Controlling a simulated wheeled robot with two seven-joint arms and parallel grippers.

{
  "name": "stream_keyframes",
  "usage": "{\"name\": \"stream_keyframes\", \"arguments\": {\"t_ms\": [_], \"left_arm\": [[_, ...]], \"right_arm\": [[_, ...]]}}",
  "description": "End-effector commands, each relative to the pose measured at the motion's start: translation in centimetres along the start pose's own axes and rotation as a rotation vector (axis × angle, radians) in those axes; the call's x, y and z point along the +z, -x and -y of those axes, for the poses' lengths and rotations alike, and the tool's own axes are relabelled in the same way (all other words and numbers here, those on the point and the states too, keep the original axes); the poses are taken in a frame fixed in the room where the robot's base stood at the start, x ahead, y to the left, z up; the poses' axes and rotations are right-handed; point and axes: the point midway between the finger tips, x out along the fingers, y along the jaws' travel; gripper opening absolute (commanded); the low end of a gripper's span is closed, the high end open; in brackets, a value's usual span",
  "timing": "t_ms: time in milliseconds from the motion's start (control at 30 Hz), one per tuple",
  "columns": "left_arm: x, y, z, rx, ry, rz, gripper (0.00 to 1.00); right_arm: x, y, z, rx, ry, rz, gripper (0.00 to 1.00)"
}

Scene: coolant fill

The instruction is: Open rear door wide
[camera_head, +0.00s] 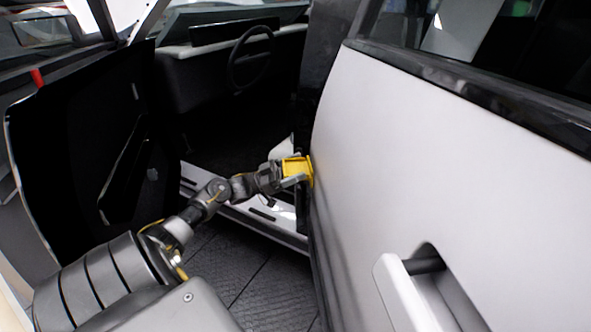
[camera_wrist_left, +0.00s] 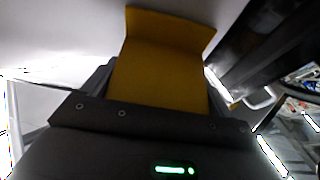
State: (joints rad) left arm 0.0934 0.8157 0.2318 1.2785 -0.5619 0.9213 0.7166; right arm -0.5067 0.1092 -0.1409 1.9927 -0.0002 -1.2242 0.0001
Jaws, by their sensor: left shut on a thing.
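The rear door (camera_head: 455,165) is a large white panel filling the right of the head view, with a dark window frame on top and a white handle (camera_head: 403,292) in a dark recess. The gap between door and body is partly hidden. My right gripper is in neither view.
The front door (camera_head: 75,150) stands open at the left, with its dark inner side showing. Between the doors are the white sill (camera_head: 235,208), the dark cabin and a steering wheel (camera_head: 251,58). Dark tiled floor (camera_head: 262,290) lies below my left arm.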

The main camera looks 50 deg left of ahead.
Motion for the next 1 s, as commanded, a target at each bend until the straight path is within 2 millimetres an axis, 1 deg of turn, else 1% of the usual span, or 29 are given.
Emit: {"name": "stream_keyframes", "arguments": {"t_ms": [100, 133, 200, 233, 467, 567, 667, 733, 900, 1000], "left_arm": [[-0.2, -0.1, 0.2, -0.005, -0.011, -0.001, 0.45], [-0.2, -0.1, 0.2, -0.005, -0.011, -0.001, 0.88], [-0.1, -0.1, 0.2, -0.004, -0.01, 0.0, 0.97], [-0.1, -0.1, 0.2, -0.003, -0.009, 0.0, 1.0], [0.1, -0.1, 0.0, 0.001, -0.003, 0.001, 1.0], [0.2, 0.7, 0.0, 0.0, -0.002, 0.004, 1.0], [0.3, 2.3, 0.1, -0.001, -0.002, 0.005, 1.0], [0.3, 3.7, 0.0, -0.001, -0.001, 0.005, 1.0], [0.3, 7.2, 0.1, -0.002, -0.002, 0.006, 1.0], [0.2, 8.8, 0.1, -0.002, -0.004, 0.004, 1.0]], "right_arm": [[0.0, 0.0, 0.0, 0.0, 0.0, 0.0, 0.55], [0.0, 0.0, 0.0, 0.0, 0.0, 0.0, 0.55], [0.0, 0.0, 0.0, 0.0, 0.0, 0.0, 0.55], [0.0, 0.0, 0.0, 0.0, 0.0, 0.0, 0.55], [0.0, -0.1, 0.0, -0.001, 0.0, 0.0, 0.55], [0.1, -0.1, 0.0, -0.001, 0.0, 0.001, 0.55], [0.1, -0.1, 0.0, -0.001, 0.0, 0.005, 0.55], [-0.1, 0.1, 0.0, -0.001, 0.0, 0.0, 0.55], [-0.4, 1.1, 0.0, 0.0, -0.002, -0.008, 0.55], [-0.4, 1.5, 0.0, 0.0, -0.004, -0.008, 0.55]]}}
